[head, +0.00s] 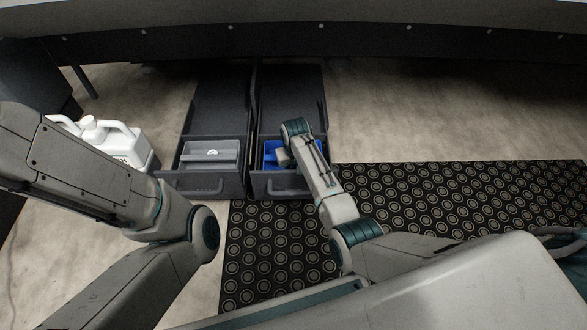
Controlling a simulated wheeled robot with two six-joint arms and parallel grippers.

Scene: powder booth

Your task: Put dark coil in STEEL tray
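A grey tray (196,164) sits in the left open drawer, with a small pale mark or item on it that is too small to make out. A blue tray (268,150) sits in the right open drawer, partly covered by my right arm. My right gripper (284,158) is low over the blue tray, mostly hidden behind my wrist; its fingers cannot be made out. I cannot pick out a dark coil, and no readable STEEL label shows. My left arm folds across the left side, and its gripper is not in view.
Both drawers, left (206,186) and right (278,186), stand pulled out side by side. A black mat with ringed dots (440,200) lies in front and right. Pale floor at the right is clear.

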